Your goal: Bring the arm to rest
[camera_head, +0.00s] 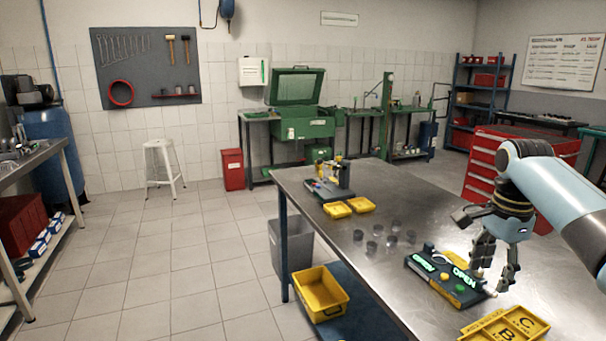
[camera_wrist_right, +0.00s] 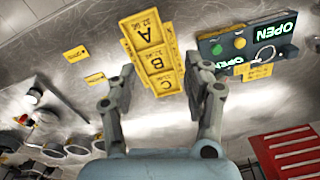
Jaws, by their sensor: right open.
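My right arm comes in from the right of the head view. My right gripper (camera_head: 491,282) points down over the steel bench, with its fingers spread near the right end of a dark box (camera_head: 432,270) with glowing green OPEN signs. In the wrist view the right gripper (camera_wrist_right: 160,68) is open, with nothing held between its fingers. A yellow tray (camera_wrist_right: 133,43) lettered A, B and C lies beyond the fingertips. The dark box (camera_wrist_right: 222,46) is at its right. I cannot tell how high the fingertips are above the bench. My left gripper is not in view.
The yellow tray (camera_head: 487,327) lies at the bench's near edge. Several clear cups (camera_head: 372,246) stand left of the dark box, with small yellow bins (camera_head: 361,204) behind. A red drawer cabinet (camera_head: 481,165) stands behind the bench. The bench (camera_head: 330,232) has bare room at its left edge.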

